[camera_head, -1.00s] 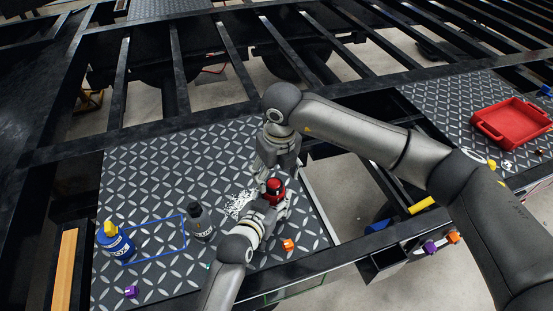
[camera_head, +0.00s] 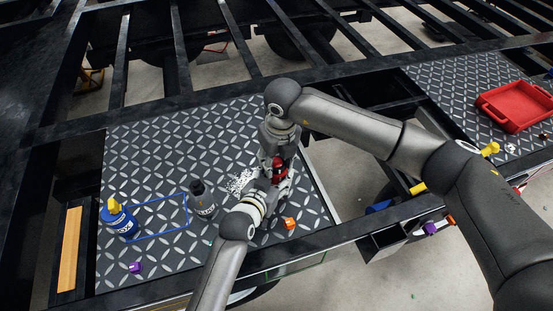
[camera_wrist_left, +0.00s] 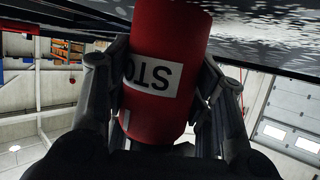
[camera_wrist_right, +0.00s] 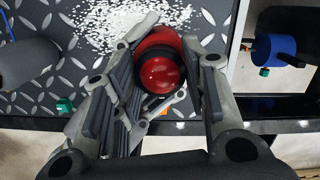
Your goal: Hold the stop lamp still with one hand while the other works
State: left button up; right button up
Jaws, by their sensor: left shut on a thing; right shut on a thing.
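The stop lamp (camera_head: 279,169) is a red cylinder with a black ring and a red lens at one end. My left gripper (camera_head: 267,187) is shut around its body from the near side. In the left wrist view the lamp (camera_wrist_left: 158,118) shows a white label with black letters between the fingers. My right gripper (camera_head: 281,157) reaches in from behind and above and is shut at the lens end. In the right wrist view the red lens (camera_wrist_right: 162,73) and black ring sit between its fingers, with the left fingers close beside.
White granules (camera_head: 240,182) lie on the tread plate (camera_head: 150,160) beside the lamp. A dark bottle (camera_head: 202,200), a blue bottle with a yellow top (camera_head: 119,220), a blue wire frame (camera_head: 160,234), an orange piece (camera_head: 289,223) and a purple piece (camera_head: 135,267) are around. A red tray (camera_head: 515,105) is at right.

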jog(key=shift+c, duration=0.5)
jog(key=shift+w+n, duration=0.1)
jog(key=shift+n, duration=0.5)
jog(key=n, duration=0.4)
jog(key=shift+n+y, duration=0.3)
jog(key=n, duration=0.3)
jog(key=shift+g, duration=0.4)
jog(key=n, duration=0.4)
jog(key=shift+n+g, duration=0.3)
jog(key=o, duration=1)
jog(key=shift+o, duration=0.2)
